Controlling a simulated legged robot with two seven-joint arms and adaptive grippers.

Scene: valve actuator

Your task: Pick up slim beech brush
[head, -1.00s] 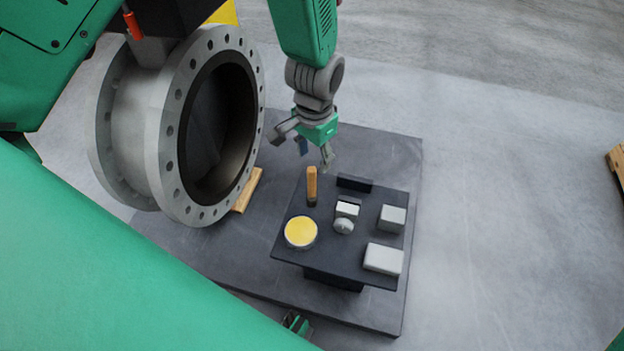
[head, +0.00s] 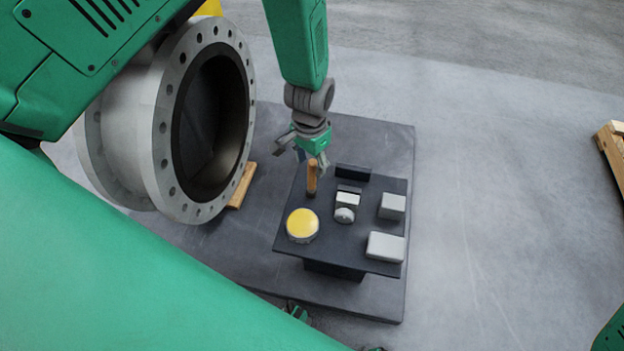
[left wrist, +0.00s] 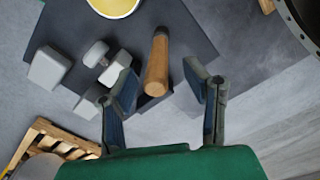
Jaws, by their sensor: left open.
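The slim beech brush (head: 312,178) stands upright on the dark table, with a light wooden handle and a dark lower end. In the left wrist view the brush (left wrist: 157,66) shows between the two fingers. My left gripper (head: 310,160) is at the handle's upper end, its fingers open. In the left wrist view the left gripper (left wrist: 165,88) has a finger on each side of the handle, with visible gaps, apart from it. My right gripper cannot be made out in the head view.
The dark table (head: 345,240) also holds a yellow-topped round tin (head: 302,224), grey blocks (head: 385,246) and (head: 392,206), and a small grey piece with a round knob (head: 345,213). A large flanged valve (head: 172,140) stands left. A wooden pallet (head: 612,150) lies far right.

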